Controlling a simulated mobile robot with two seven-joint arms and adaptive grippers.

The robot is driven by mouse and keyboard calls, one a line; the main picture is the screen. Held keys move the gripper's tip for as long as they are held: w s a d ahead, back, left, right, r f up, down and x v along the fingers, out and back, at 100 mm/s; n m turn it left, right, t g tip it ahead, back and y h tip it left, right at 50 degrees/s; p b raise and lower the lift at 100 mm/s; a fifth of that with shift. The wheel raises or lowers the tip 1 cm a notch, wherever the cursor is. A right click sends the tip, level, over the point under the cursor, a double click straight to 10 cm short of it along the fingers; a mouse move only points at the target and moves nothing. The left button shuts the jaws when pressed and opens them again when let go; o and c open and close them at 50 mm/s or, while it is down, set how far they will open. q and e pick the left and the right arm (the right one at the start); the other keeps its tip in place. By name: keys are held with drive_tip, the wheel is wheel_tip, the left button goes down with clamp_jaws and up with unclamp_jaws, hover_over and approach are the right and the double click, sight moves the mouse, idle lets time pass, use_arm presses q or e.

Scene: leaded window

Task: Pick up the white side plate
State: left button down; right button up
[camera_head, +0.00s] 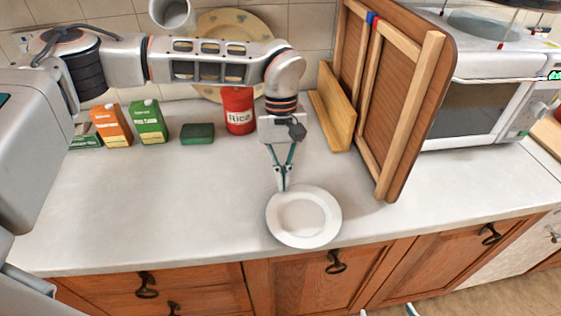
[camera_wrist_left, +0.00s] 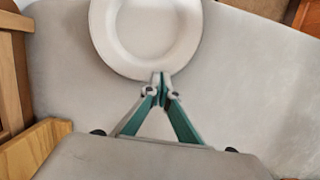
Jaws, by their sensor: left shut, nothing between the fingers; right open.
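The white side plate (camera_head: 303,217) lies flat on the grey counter (camera_head: 190,200), near its front edge. My left gripper (camera_head: 281,187) points down at the plate's far rim, with its fingertips together and nothing held between them. In the left wrist view the plate (camera_wrist_left: 146,32) is cut off by the top edge, and the shut fingertips (camera_wrist_left: 160,77) overlap its near rim. I cannot tell whether they touch it. The fingertips of my right gripper (camera_head: 388,311) show at the bottom edge of the head view, spread apart and empty, below the counter front. The rest of it is out of frame.
A wooden rack (camera_head: 400,100) stands right of the left gripper, with a microwave (camera_head: 470,110) beyond. A red rice tin (camera_head: 238,110), a green sponge (camera_head: 198,134) and cartons (camera_head: 148,122) stand at the back. The counter left of the plate is clear.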

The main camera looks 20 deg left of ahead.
sight(286, 206)
use_arm(q)
drive_tip(key=shift+s+d, duration=0.35)
drive_tip(key=shift+s, duration=0.55)
drive_tip(key=shift+s+d+f, duration=0.15)
drive_tip(key=shift+s+f, duration=0.05)
drive_tip(key=shift+s, duration=0.1)
drive_tip(key=shift+s+d, duration=0.1)
drive_tip(key=shift+s, duration=0.15)
drive_tip(key=shift+s+d, duration=0.15)
drive_tip(key=shift+s, duration=0.2)
drive_tip(key=shift+w, duration=0.1)
use_arm(e)
drive_tip(key=shift+w+a+r, duration=0.1)
drive_tip(key=shift+w+r, duration=0.1)
drive_tip(key=shift+w, duration=0.2)
